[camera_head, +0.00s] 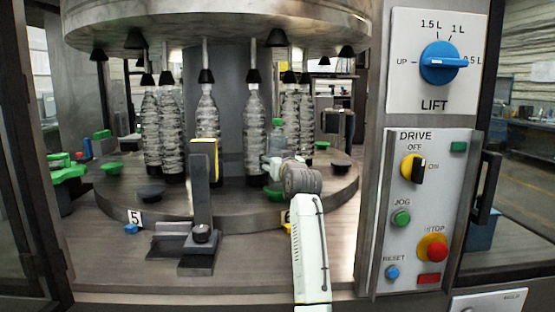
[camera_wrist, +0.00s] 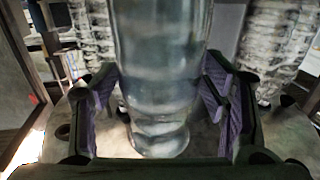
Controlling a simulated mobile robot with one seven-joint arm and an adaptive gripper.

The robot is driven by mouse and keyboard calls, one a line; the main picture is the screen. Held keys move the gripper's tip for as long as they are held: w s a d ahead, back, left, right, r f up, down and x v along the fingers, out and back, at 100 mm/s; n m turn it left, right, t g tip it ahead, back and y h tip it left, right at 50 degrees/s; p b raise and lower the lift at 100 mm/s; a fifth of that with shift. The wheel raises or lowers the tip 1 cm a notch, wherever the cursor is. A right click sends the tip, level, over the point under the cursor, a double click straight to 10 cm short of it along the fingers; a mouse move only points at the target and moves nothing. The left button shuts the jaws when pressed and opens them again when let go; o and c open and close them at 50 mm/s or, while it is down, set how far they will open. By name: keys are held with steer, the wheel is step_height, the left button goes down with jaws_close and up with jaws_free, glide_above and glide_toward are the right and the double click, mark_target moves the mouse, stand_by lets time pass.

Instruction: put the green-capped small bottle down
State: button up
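A clear bottle (camera_wrist: 165,75) stands between the two finger pads of my gripper (camera_wrist: 162,100) in the wrist view. Both pads appear to touch its sides, so my gripper looks shut on it. Its rounded lower end shows at the bottom of the wrist view; its cap is out of that view, so I cannot see the colour. In the head view my gripper (camera_head: 278,170) is over the right front of the round carousel (camera_head: 240,205), largely hidden by my wrist. A green pad (camera_head: 274,190) shows just below it.
Several tall clear bottles (camera_head: 208,125) stand on the carousel under black-tipped heads. A post with a yellow-edged plate (camera_head: 203,165) stands left of my gripper. The control panel (camera_head: 420,215) is at right. An empty black pad (camera_head: 151,193) lies at front left.

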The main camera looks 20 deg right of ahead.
steer(key=shift+r, duration=0.1)
steer(key=s+b, duration=0.1)
steer(key=s, duration=0.3)
steer(key=s+b, duration=0.2)
steer(key=s, duration=0.2)
steer(key=s+a+b, duration=0.1)
steer(key=s, duration=0.3)
steer(key=shift+b, duration=0.3)
